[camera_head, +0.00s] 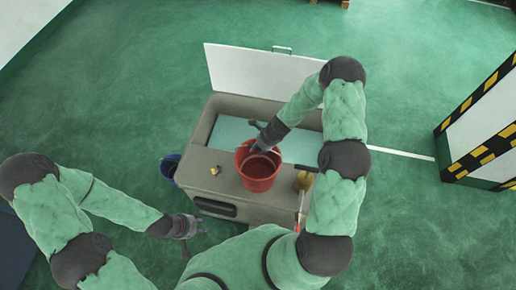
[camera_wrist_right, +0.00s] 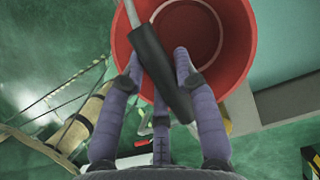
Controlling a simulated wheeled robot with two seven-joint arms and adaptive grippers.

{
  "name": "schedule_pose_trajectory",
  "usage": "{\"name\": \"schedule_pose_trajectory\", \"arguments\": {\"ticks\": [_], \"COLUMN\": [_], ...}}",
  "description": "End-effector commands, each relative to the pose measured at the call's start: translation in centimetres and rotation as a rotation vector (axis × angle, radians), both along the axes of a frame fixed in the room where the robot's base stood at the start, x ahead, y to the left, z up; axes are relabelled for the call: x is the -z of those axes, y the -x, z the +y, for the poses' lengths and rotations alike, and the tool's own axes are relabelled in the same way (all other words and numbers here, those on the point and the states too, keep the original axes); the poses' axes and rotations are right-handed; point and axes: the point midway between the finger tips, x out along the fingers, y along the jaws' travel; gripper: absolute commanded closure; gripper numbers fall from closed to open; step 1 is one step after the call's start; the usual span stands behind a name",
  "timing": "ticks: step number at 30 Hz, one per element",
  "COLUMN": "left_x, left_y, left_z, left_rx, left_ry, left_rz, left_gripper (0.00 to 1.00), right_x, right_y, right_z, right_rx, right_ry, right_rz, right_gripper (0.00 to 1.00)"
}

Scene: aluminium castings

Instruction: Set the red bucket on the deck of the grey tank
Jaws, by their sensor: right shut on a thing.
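The red bucket (camera_head: 258,178) is upright in front of the water opening of the grey tank (camera_head: 205,160), over its flat front deck (camera_head: 226,186). I cannot tell whether its base touches the deck. My right gripper (camera_head: 262,147) is above the bucket's rim, shut on the bucket's handle. In the right wrist view, its fingers (camera_wrist_right: 158,75) are around the dark handle grip (camera_wrist_right: 158,70), with the open red bucket (camera_wrist_right: 238,45) beyond. My left gripper (camera_head: 198,232) is empty and its fingers look apart, low in front of the tank's left side.
The tank's white lid (camera_head: 258,72) stands open at the back. A small brass-coloured piece (camera_head: 215,170) lies on the deck left of the bucket. A yellowish object (camera_head: 303,181) is at the deck's right end. A blue bucket (camera_head: 169,166) stands left of the tank. A striped block (camera_head: 478,130) stands far right.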

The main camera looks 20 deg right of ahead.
Motion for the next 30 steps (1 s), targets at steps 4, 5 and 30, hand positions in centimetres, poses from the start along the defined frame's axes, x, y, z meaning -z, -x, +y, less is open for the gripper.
{"name": "schedule_pose_trajectory", "arguments": {"ticks": [4,5,30], "left_x": [0.1,0.1,-2.6], "left_y": [0.0,0.0,0.0], "left_z": [0.0,0.0,0.0], "left_rx": [0.0,0.0,0.0], "left_ry": [0.0,0.0,0.0], "left_rz": [0.0,0.0,0.0], "left_gripper": [0.6,0.6,0.6], "right_x": [0.2,0.2,-7.6], "right_y": [0.0,0.0,1.7], "right_z": [0.0,0.0,-2.4], "right_rx": [0.0,0.0,0.001], "right_ry": [0.0,0.0,0.002], "right_rz": [0.0,0.0,-0.002], "right_gripper": [0.47,0.46,0.46]}}
